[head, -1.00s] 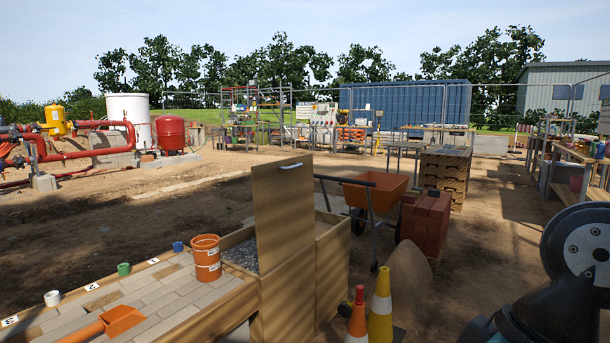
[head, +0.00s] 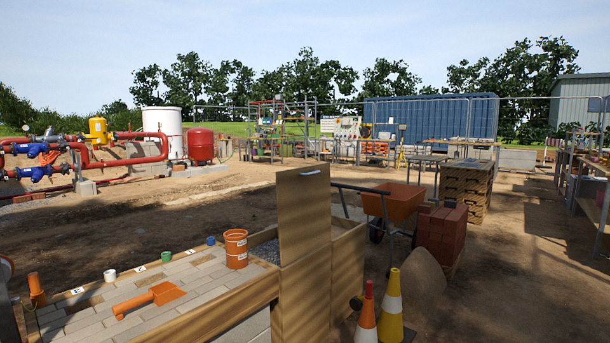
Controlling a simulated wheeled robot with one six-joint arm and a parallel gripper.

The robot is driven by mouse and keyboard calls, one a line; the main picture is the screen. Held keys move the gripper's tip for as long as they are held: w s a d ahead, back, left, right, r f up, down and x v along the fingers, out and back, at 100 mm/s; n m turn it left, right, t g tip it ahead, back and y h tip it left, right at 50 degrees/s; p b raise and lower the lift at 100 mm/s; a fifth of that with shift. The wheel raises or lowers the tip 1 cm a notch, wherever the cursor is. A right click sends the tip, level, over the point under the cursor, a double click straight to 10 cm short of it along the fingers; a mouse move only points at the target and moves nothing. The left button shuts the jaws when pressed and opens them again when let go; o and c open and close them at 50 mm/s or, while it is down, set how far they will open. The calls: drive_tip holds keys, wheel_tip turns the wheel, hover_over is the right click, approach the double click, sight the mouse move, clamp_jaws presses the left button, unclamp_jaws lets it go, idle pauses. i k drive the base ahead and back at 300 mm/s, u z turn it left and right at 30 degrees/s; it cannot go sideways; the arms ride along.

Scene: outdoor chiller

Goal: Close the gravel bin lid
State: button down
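The gravel bin (head: 303,305) is a wooden box at the end of the paved table, right of the picture's middle bottom. Its lid (head: 303,220) is a wooden panel standing upright, so the bin is open. A pale handle (head: 311,172) is at the lid's top edge. Grey gravel (head: 266,251) shows inside to the left of the lid; the rest of the inside is hidden behind the lid. My gripper is not in view.
Open dirt lies behind.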

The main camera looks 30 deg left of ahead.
sight(303, 193)
drive_tip(key=z, duration=0.15)
drive_tip(key=i, duration=2.4)
drive_tip(key=u, duration=1.6)
drive_tip(key=i, duration=0.85)
drive_tip(key=u, duration=0.9)
